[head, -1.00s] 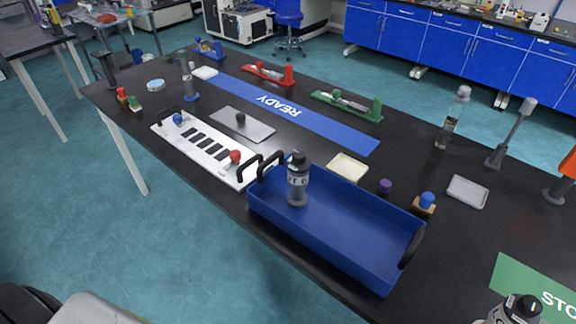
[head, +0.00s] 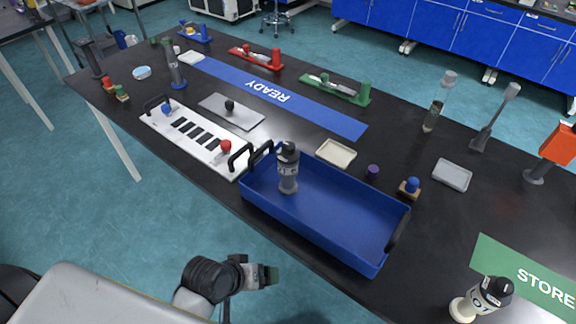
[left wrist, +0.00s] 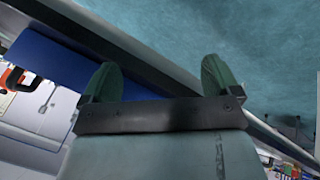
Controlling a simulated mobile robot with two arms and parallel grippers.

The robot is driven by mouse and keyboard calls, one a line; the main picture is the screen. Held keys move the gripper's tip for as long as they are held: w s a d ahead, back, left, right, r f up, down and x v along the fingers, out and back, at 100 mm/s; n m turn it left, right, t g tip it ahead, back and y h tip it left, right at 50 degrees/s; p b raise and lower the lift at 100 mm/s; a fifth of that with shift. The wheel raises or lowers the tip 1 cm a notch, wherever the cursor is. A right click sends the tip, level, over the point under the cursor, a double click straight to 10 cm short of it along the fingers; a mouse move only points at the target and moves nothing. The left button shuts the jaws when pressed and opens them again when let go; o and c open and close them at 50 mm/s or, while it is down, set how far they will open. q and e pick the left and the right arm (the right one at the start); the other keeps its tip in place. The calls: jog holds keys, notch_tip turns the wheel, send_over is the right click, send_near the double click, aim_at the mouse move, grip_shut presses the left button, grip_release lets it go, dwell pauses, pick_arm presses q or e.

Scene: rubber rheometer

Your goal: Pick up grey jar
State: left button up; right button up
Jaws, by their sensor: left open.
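A grey jar (head: 288,170) with a dark cap and a pale label stands upright at the left end of the blue tray (head: 318,232). My left gripper (head: 272,275) is low in front of the table's near edge, apart from the tray and the jar. In the left wrist view its two green fingers (left wrist: 158,82) are spread, with nothing between them. My right gripper is not in view.
A white board with handles (head: 190,142) lies left of the tray. A cream dish (head: 336,153), a purple knob (head: 372,172) and a blue-topped block (head: 410,188) sit behind it. Dark tabletop is bare between the tray and the STORE mat.

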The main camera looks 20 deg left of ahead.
pick_arm(q)
jog(key=w+d+r+n+t+h, duration=0.2)
jog(key=w+r+n+t, duration=0.1)
jog(key=w+r+n, duration=0.15)
jog(key=n+t+y, duration=0.2)
jog(key=n+t, duration=0.7)
jog(key=n, duration=1.7)
send_near(283, 166)
jog(key=w, duration=0.4)
jog(key=w+d+p, duration=0.1)
jog(key=w, duration=0.1)
jog(key=shift+w+d+r, duration=0.1)
jog(key=shift+w, duration=0.05)
jog(key=shift+w+d+f, duration=0.1)
jog(key=shift+w+d, duration=0.1)
jog(key=shift+w, duration=0.8)
jog(key=shift+w+d+f, duration=0.15)
jog(key=shift+w+d, duration=0.05)
jog(key=shift+w, duration=0.8)
jog(key=shift+w+d+f, duration=0.1)
jog(key=shift+w+d, duration=0.1)
jog(key=shift+w, duration=0.8)
jog(key=shift+s+r, duration=0.1)
jog(key=shift+c, duration=0.4)
jog(key=c, duration=1)
